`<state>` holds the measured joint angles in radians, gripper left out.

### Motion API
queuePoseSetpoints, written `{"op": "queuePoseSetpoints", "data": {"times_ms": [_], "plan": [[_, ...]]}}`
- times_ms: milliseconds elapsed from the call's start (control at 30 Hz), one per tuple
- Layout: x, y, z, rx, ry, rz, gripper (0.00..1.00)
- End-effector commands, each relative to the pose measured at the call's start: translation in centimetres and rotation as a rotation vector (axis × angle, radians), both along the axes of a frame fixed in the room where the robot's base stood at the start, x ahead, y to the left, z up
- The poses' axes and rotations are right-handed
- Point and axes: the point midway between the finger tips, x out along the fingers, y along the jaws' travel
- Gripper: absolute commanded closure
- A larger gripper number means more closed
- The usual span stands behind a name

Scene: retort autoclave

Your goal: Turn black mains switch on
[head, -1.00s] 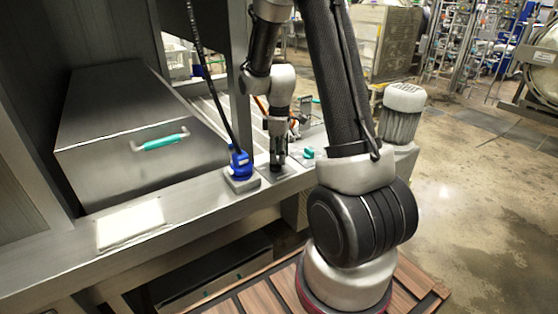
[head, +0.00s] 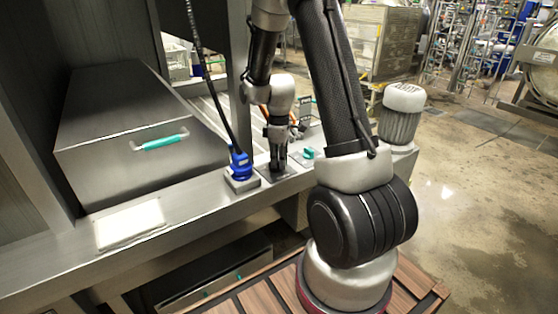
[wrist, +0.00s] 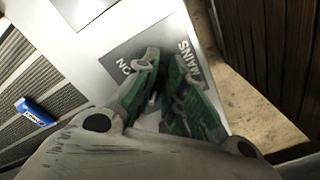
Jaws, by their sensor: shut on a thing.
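The dark label plate (wrist: 125,62) lies on the metal ledge, and the words "MAINS" and "ON" show on it in the wrist view. My gripper (wrist: 166,62) points down at this plate, its fingertips close together over its middle. It is shut on the black mains switch, which the fingers hide almost wholly, so I cannot tell which way the switch points. In the head view my gripper (head: 277,165) stands on the ledge between the blue plug and a teal knob.
A blue plug (head: 239,165) with a black cable stands just left of my gripper. A teal knob (head: 308,153) is close on the right. A steel box (head: 135,120) with a teal handle (head: 160,142) and a white sheet (head: 130,222) are further left.

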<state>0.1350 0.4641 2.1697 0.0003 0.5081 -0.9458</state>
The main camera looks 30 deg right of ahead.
Motion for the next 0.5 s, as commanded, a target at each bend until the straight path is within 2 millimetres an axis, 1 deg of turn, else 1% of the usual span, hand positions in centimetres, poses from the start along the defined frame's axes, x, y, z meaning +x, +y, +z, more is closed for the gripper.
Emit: {"op": "queuePoseSetpoints", "data": {"times_ms": [267, 500], "plan": [[-0.06, 0.07, 0.04, -0.001, -0.001, -0.102, 1.00], [-0.18, 0.27, 0.05, 0.000, -0.001, -0.297, 1.00]]}}
